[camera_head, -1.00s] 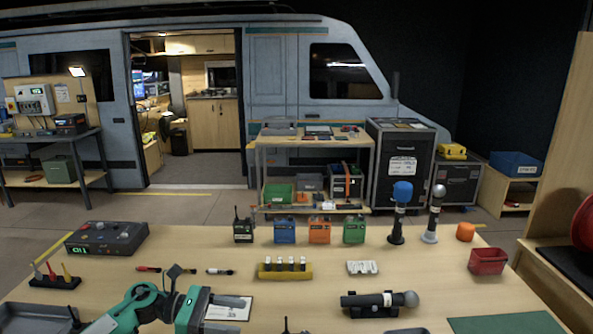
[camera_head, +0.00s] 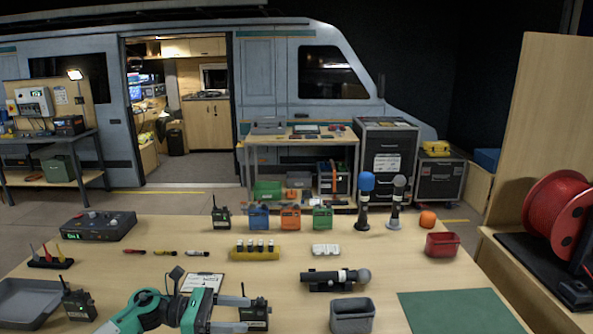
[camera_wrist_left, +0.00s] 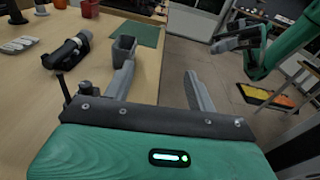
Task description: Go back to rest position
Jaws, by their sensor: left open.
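My left gripper (camera_head: 246,314) is low in the head view, near the front part of the table (camera_head: 380,268). Its two grey fingers are apart. In the left wrist view, the fingers (camera_wrist_left: 160,88) are spread with nothing held between them, and the table edge and floor show beyond. A black radio (camera_head: 262,316) appears close to the fingertips in the head view; I cannot tell whether they touch. My right gripper (camera_wrist_left: 235,36) shows only in the left wrist view, at the upper right beyond the table edge; its opening is unclear.
A grey bin (camera_head: 352,317), a dark microphone in a holder (camera_head: 330,280) and a green mat (camera_head: 460,312) are to the right of my left gripper. A grey tray (camera_head: 25,302) and another radio (camera_head: 78,300) are at left. A red cable reel (camera_head: 556,212) stands at far right.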

